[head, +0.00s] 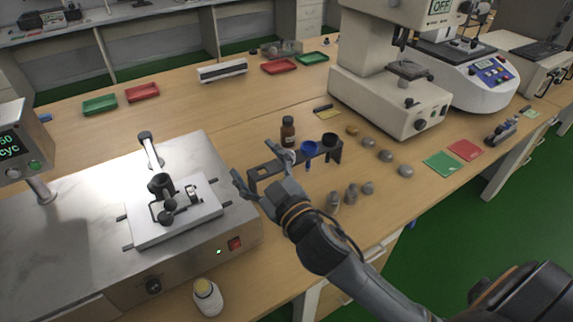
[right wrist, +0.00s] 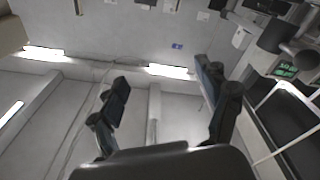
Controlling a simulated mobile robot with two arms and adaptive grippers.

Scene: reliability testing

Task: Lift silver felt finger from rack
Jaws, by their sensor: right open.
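The dark rack (head: 333,152) stands on the wooden table, partly hidden behind my right gripper (head: 260,174). A silver-grey piece (head: 288,156), which looks like the silver felt finger, sits in the rack close to one of my fingers. Whether they touch I cannot tell. A blue finger (head: 309,149) and a black one (head: 329,139) sit farther right in the rack. My right gripper is open at the rack's left end. In the right wrist view its spread fingers (right wrist: 160,76) have nothing between them. My left gripper is not in view.
A metal test machine (head: 85,190) with a white plate stands at left. A brown bottle (head: 288,131) stands just behind the rack. Several grey pieces (head: 351,194) lie to its right. A large white instrument (head: 385,100) is behind right.

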